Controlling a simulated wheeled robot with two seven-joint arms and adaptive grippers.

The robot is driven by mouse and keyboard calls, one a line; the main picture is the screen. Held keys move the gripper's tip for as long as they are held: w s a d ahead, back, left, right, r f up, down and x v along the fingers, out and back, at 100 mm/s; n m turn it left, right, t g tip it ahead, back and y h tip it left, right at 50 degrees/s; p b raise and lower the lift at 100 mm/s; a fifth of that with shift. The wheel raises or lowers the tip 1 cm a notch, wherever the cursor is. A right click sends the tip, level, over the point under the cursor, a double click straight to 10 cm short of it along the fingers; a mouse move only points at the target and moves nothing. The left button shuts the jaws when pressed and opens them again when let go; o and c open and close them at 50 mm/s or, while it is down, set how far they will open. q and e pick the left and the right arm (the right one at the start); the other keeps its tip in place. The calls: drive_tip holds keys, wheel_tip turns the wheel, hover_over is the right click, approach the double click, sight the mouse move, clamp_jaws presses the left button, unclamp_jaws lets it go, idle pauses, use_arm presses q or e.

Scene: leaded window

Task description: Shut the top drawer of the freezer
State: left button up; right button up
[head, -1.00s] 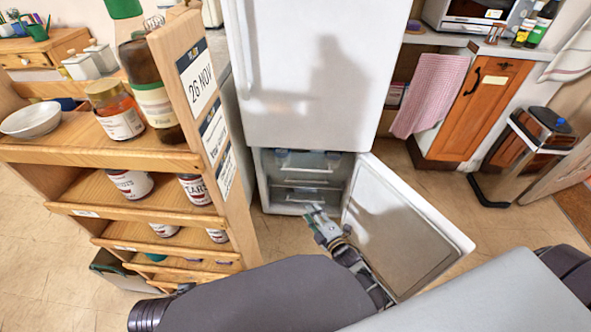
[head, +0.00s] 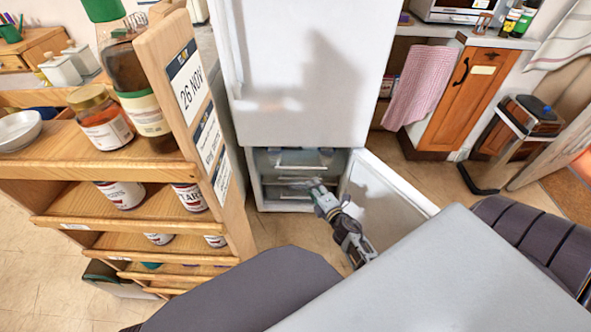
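The white freezer compartment (head: 251,182) is at the bottom of the tall fridge-freezer, with its door (head: 389,204) swung open to the right. Inside, the top drawer (head: 285,159) shows a pale front with a light handle bar; how far it stands out is hard to tell. A lower drawer (head: 290,192) shows beneath it, partly hidden by my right gripper. My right gripper (head: 317,187) is at the compartment's opening, in front of and below the top drawer's right part. Its fingers are too small to read, and contact cannot be told. My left gripper is not in view.
A wooden shelf rack (head: 110,163) with jars and bottles stands close on the left. The upper fridge door (head: 300,80) is shut. An orange-brown cabinet (head: 478,95) and a bin (head: 520,125) stand at right. The open freezer door borders my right arm.

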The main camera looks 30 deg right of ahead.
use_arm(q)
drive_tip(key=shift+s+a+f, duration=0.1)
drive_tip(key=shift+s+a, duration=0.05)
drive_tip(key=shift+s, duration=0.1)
use_arm(e)
drive_tip(key=shift+d+f+m, duration=0.1)
drive_tip(key=shift+d+m, duration=0.05)
drive_tip(key=shift+m, duration=0.45)
drive_tip(key=shift+d+f+m, duration=0.1)
drive_tip(key=shift+d+m, duration=0.05)
drive_tip(key=shift+m, duration=0.45)
drive_tip(key=shift+w, duration=0.1)
